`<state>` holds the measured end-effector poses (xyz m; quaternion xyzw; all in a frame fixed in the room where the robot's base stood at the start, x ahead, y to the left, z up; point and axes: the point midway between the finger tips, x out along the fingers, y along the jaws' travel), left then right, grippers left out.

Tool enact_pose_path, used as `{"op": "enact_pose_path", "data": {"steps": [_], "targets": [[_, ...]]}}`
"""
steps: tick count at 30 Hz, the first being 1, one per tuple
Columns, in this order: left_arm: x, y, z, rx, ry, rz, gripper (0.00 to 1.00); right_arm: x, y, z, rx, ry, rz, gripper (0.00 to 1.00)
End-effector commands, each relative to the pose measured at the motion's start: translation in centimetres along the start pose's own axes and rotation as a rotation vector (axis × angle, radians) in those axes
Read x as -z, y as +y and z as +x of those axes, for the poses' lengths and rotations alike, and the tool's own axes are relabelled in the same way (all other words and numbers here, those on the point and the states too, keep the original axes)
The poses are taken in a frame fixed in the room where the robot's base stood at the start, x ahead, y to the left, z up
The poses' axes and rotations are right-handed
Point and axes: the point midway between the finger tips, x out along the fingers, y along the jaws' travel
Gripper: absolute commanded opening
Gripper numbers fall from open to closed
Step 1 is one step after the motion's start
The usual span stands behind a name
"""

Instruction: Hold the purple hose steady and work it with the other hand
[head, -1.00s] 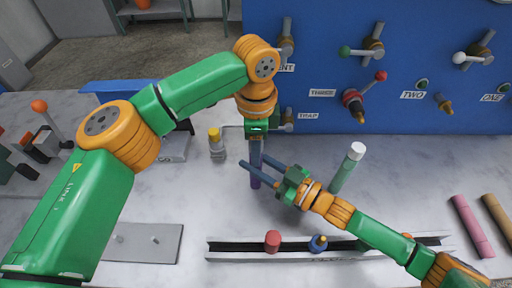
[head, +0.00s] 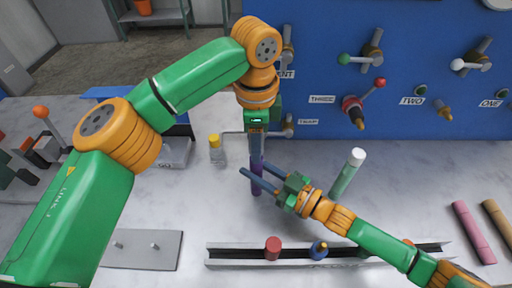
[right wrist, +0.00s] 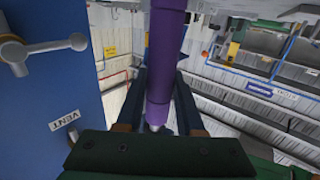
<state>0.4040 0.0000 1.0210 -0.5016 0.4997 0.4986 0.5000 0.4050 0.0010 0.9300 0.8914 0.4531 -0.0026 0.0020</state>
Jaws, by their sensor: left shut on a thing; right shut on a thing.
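The purple hose (head: 257,180) hangs down below my left gripper (head: 256,145), above the grey bench. My left gripper points down and is shut on the upper part of the hose, which its jaws partly hide. My right gripper (head: 256,180) comes in from the lower right and is shut on the hose lower down, with a finger on either side. In the right wrist view the hose (right wrist: 164,50) runs down between the two dark fingers of my right gripper (right wrist: 160,95), and its pale lower tip shows near the gripper body.
A blue panel (head: 320,60) with valves and levers stands behind. A yellow-capped bottle (head: 216,150) and a white-topped green cylinder (head: 347,172) stand nearby. A rail (head: 225,255) with a red and a blue piece lies in front. Pink (head: 473,232) and tan rolls lie at right.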

Motion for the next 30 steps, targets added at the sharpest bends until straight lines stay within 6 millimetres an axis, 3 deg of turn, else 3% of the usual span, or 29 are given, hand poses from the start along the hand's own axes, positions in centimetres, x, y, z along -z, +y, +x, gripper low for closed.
{"op": "enact_pose_path", "data": {"steps": [13, 25, 30], "targets": [[0.0, 0.0, -2.3, -0.001, -0.002, -0.001, 0.0, 0.0, -0.1, 0.0, 0.001, 0.0, 0.002, 0.0], [0.0, 0.0, -2.8, -0.002, -0.002, 0.0, 0.0, 0.1, -0.1, 0.0, 0.002, 0.005, 0.001, 0.0], [0.0, 0.0, -4.1, -0.001, -0.001, 0.0, 0.0, 0.2, -0.1, 0.1, 0.002, 0.006, 0.001, 0.0]]}}
